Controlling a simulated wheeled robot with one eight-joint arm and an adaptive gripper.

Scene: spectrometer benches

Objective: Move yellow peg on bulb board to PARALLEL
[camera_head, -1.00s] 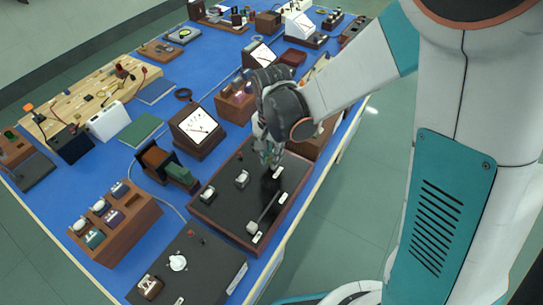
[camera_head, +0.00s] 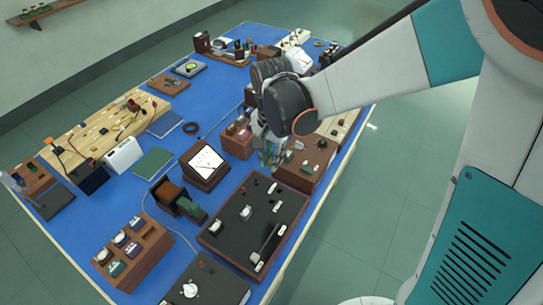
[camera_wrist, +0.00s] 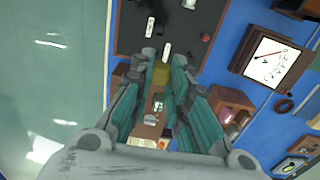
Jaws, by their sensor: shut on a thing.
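The bulb board (camera_head: 231,239) is a black panel in a brown frame at the near end of the blue bench. It carries two white bulbs (camera_head: 246,212), a lever and small white labels. Its end with a white label (camera_wrist: 167,50) shows at the top of the wrist view. My gripper (camera_head: 270,157) is past the board's far edge, above a brown wooden box (camera_head: 309,177). It is shut on the yellow peg (camera_wrist: 161,75), which shows dull yellow between the fingertips in the wrist view. The peg is hidden in the head view. I cannot read the labels.
A meter (camera_head: 205,163) stands left of my gripper, with a small brown box (camera_head: 236,144) behind it. Blue bench top is clear between the meter and the green book (camera_head: 153,161).

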